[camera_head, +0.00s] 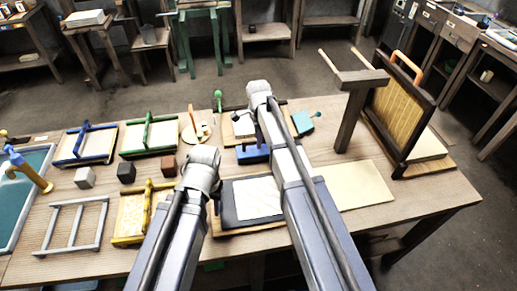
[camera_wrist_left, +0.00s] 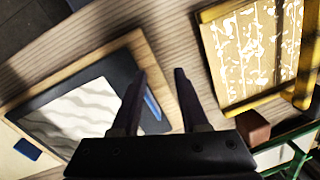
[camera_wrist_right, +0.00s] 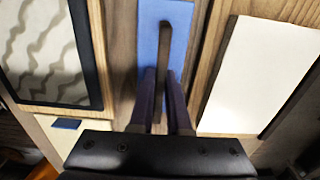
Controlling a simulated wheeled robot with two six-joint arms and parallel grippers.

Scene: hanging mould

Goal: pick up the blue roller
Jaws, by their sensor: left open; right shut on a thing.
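A blue piece (camera_head: 253,154), seemingly the blue roller, lies behind the black board near the table's middle. In the right wrist view its top (camera_wrist_right: 178,18) looks like a flat blue rectangle with a dark handle bar; I cannot tell if it is round. My right gripper (camera_wrist_right: 162,75) is shut on that dark handle; its fingertips are mostly hidden by my arm in the head view. I cannot tell whether the blue piece is lifted. My left gripper (camera_wrist_left: 160,76) is open and empty above the edge of the black board (camera_wrist_left: 105,78), apart from the blue piece.
A yellow frame (camera_head: 130,218) lies left of my left gripper. A white panel (camera_wrist_right: 262,72) is right of the blue piece. A teal tool (camera_head: 303,122) lies behind. A tall dark-framed screen (camera_head: 397,112) stands at the right. A pale board (camera_head: 357,184) leaves low clear room.

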